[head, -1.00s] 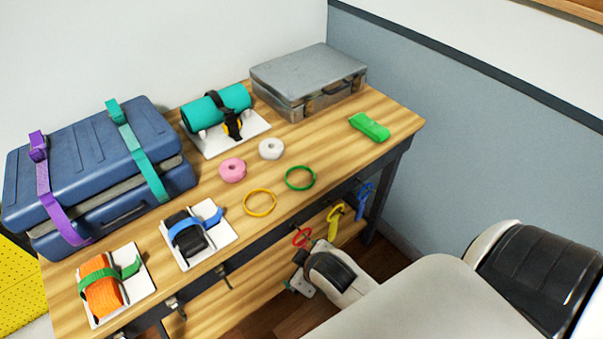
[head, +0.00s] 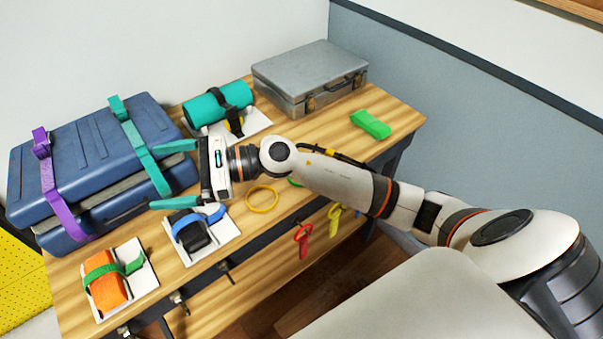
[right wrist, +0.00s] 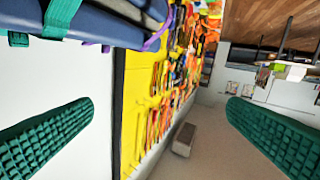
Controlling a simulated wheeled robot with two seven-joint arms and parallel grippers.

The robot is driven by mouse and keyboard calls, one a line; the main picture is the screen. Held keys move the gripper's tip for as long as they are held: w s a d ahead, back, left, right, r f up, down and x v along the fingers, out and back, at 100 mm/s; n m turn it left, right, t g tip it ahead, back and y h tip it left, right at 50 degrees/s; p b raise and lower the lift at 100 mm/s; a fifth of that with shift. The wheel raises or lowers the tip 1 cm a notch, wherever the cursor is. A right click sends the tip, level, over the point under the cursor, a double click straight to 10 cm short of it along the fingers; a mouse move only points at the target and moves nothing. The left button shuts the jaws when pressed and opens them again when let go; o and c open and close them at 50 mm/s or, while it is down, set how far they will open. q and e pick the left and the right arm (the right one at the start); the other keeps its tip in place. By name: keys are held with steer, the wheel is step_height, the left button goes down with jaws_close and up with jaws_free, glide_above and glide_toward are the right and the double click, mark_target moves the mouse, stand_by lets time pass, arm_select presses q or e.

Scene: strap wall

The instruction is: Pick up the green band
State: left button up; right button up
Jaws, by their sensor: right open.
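The green band (head: 295,183) is a thin ring lying on the wooden table. Only a small piece of it shows in the head view, as my right forearm covers the rest. My right gripper (head: 154,177) is open and empty, to the left of the band, by the front right side of the blue case. Its two teal fingers are wide apart, and they also show at both sides of the right wrist view (right wrist: 160,135). The band is not in the right wrist view. My left gripper is not in view.
A yellow ring (head: 262,199) lies under my right arm. The strapped blue case (head: 90,150) is at the left, with a black roll (head: 192,232) and an orange roll (head: 106,290) in front.

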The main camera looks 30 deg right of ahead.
steer(key=w+d+f+n+g+h, duration=0.2)
steer(key=d+f+n+g+h, duration=0.3)
steer(key=d+f+n+h, duration=0.45)
steer(key=w+d+r+n+g+h, duration=0.15)
steer(key=d+n+h, duration=0.4)
steer(key=d, duration=1.35)
steer(key=f, duration=0.1)
steer(key=f+h+p, duration=0.1)
steer(key=f, duration=0.1)
steer(key=f+m+h+p, duration=0.1)
steer(key=f, duration=0.1)
steer(key=shift+s+d, duration=0.35)
steer(key=shift+d, duration=0.05)
step_height(320, 180, down, 5)
steer(key=shift+f+p, duration=0.2)
steer(key=shift+p, duration=1)
steer(key=shift+f, duration=0.25)
steer(key=c, duration=1.1)
